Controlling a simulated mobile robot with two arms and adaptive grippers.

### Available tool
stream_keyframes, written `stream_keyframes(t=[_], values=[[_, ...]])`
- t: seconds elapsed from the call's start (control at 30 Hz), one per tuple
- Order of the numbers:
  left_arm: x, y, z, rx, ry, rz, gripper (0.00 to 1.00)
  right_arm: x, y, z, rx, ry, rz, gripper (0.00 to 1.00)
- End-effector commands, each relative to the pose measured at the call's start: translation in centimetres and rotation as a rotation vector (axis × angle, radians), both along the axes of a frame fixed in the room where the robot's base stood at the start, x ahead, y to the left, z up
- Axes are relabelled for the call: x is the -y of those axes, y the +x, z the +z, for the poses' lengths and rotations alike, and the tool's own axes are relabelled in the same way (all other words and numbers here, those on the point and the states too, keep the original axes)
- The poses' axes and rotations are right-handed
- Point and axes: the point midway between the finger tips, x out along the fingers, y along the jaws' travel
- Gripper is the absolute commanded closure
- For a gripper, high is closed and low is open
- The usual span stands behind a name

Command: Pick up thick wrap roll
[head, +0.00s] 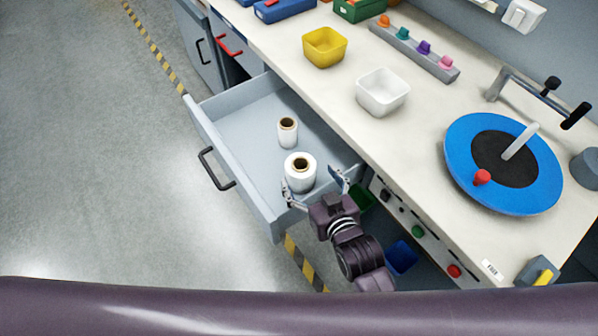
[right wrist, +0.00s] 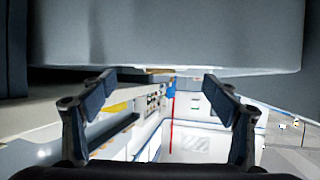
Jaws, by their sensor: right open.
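The thick wrap roll (head: 300,178), white with a brown core, stands upright in the open drawer (head: 232,125). A thinner wrap roll (head: 287,138) stands just behind it. My right gripper (head: 313,184) is open at the near side of the thick roll, one finger to its left and one to its right. In the right wrist view a large pale surface (right wrist: 165,35), apparently the thick roll, fills the top ahead of the open fingers (right wrist: 160,90). Whether the fingers touch it I cannot tell. My left gripper is not in view.
The drawer's front with a black handle (head: 217,170) faces left. The worktop (head: 400,135) edge runs beside the drawer on the right. It holds a white bin (head: 382,97), a yellow bin (head: 324,50) and a blue turntable (head: 460,145). The floor at left is clear.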

Motion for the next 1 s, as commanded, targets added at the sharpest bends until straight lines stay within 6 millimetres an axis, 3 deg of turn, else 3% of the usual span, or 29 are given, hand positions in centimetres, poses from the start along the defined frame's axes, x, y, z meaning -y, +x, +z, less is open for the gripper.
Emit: stream_keyframes(t=[0.53, 0.87, 1.0], values=[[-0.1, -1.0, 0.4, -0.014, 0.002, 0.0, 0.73, -2.1, 5.1, -2.4, 0.001, 0.001, -0.001, 0.2], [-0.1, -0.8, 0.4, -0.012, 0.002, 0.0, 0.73, -2.3, 5.6, -2.8, 0.0, 0.0, 0.0, 0.2], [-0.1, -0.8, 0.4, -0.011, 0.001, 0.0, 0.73, -2.3, 5.6, -2.8, 0.0, 0.0, 0.0, 0.32]])
